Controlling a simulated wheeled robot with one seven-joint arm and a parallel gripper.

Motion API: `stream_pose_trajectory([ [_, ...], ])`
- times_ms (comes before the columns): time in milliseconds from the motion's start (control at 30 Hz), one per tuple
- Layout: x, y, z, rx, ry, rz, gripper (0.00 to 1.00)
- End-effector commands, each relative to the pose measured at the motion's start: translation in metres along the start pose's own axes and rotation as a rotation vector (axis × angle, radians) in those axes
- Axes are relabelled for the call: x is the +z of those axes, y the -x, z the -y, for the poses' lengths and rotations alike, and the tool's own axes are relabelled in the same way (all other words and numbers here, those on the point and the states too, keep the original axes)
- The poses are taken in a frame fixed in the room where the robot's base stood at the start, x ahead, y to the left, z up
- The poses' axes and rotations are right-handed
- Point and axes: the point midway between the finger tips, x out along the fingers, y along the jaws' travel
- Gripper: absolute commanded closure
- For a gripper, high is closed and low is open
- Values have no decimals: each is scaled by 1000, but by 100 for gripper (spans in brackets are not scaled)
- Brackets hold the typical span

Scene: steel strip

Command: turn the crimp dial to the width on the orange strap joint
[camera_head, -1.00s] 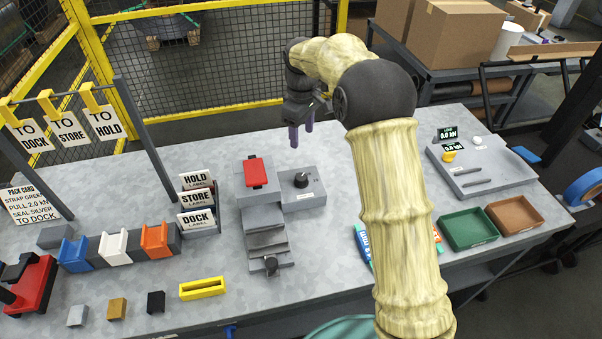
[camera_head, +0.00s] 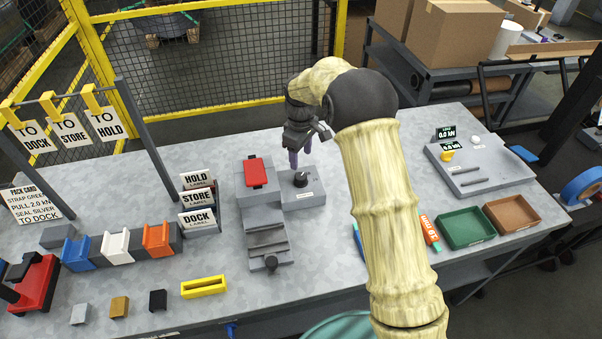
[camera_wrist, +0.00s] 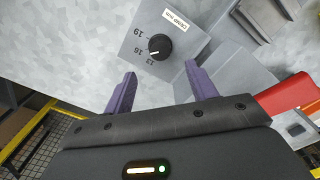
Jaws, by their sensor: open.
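The crimp dial (camera_head: 301,180) is a black knob on a grey block beside the crimping tool with the red top (camera_head: 256,172). In the wrist view the dial (camera_wrist: 160,46) has marks 19, 16 and 13 on its left side. Its short white pointer line faces that side, between about 16 and 13; I cannot tell exactly. My gripper (camera_head: 300,158) is open and empty just above and behind the dial; its purple fingers (camera_wrist: 161,80) are apart, with the dial beyond their tips. The orange strap joint (camera_head: 430,232), reading 19 mm, lies right of my arm, partly hidden.
A blue strap piece (camera_head: 358,238) is mostly hidden by my arm. Green (camera_head: 467,228) and brown (camera_head: 513,215) trays stand at right, near a grey gauge unit (camera_head: 478,166). Label holders (camera_head: 198,199) stand left of the crimper. The table behind the dial is clear.

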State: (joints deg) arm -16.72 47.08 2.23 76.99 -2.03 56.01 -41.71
Motion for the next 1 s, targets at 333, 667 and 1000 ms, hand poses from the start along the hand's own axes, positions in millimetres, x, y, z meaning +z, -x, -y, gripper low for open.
stream_pose_trajectory([
  [333,0,-61,1,-2,-1,2,43],
  [667,0,-91,0,0,-1,0,43],
  [1000,0,-91,0,1,-1,-1,67],
])
